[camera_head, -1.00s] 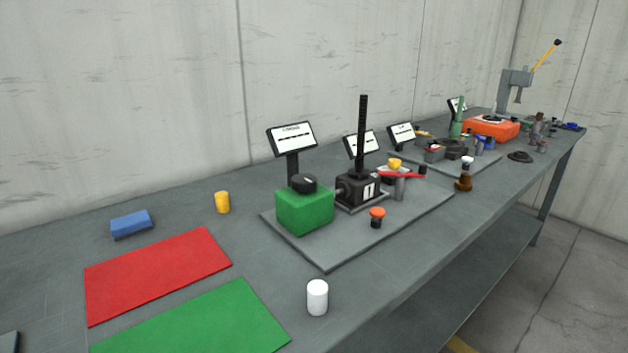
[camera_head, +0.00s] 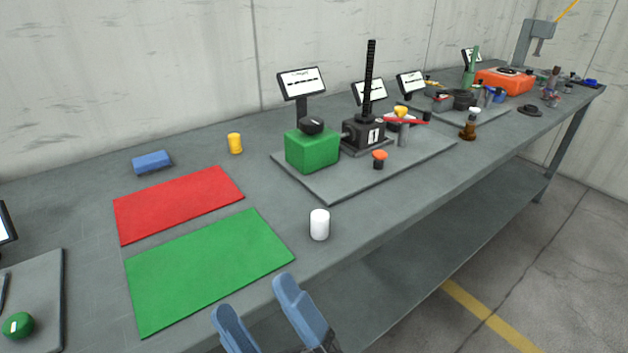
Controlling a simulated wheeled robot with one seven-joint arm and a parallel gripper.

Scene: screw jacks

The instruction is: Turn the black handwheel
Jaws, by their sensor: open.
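A black round knob, likely the black handwheel (camera_head: 311,125), sits on top of a green box (camera_head: 313,151) on a grey plate (camera_head: 332,189). Beside the box, to its right, stands a black screw jack (camera_head: 366,133) with a tall threaded spindle (camera_head: 370,75). A short shaft shows between the box and the jack. My gripper (camera_head: 257,298), with two blue fingers, is at the bottom of the head view, at the table's front edge. It is open and empty, well apart from the green box.
A white cylinder (camera_head: 319,225) stands between my gripper and the plate. A red mat (camera_head: 180,203) and a green mat (camera_head: 210,268) lie to the left, with a yellow cylinder (camera_head: 235,143) and a blue block (camera_head: 152,162) behind. An orange-topped knob (camera_head: 379,158) and a red lever (camera_head: 408,121) are right of the box.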

